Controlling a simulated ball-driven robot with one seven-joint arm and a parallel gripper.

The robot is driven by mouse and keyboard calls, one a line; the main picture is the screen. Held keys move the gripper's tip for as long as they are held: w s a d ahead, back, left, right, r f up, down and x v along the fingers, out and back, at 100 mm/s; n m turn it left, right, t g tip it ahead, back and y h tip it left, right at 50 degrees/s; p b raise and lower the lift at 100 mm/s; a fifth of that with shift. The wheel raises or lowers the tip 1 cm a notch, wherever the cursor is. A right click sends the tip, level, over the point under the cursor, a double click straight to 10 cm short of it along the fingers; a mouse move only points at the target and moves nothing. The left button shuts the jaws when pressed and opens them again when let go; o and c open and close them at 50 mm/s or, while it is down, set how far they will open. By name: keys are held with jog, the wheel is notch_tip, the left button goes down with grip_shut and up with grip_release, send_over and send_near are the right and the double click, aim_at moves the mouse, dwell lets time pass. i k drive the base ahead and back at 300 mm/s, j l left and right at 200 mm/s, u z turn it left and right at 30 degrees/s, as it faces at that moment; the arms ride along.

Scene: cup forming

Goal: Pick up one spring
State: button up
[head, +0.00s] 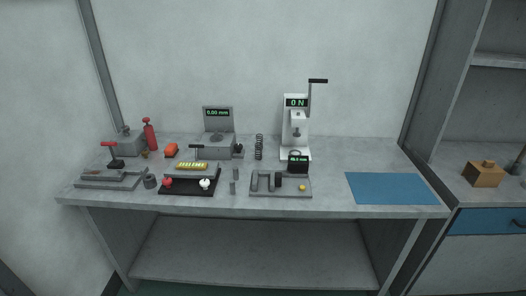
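A dark coil, which looks like a spring (259,147), stands upright on the grey workbench (330,178) near its middle, left of the white press. It shows as a stack of dark rings; whether it is one spring or several stacked is too small to tell. My gripper is not in view.
A white press (295,127) with a lever stands right of the coil. A gauge with a display (217,127) stands to its left. A grey tray (281,194) and a black tray (188,187) lie in front. A blue mat (391,188) lies clear at the right.

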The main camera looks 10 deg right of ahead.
aim_at(261, 150)
jog(key=i, duration=0.4)
jog(key=i+j+u, duration=0.15)
jog(key=i, duration=0.2)
jog(key=i+j+u, duration=0.1)
jog(key=i+j, duration=0.15)
jog(key=i, duration=0.05)
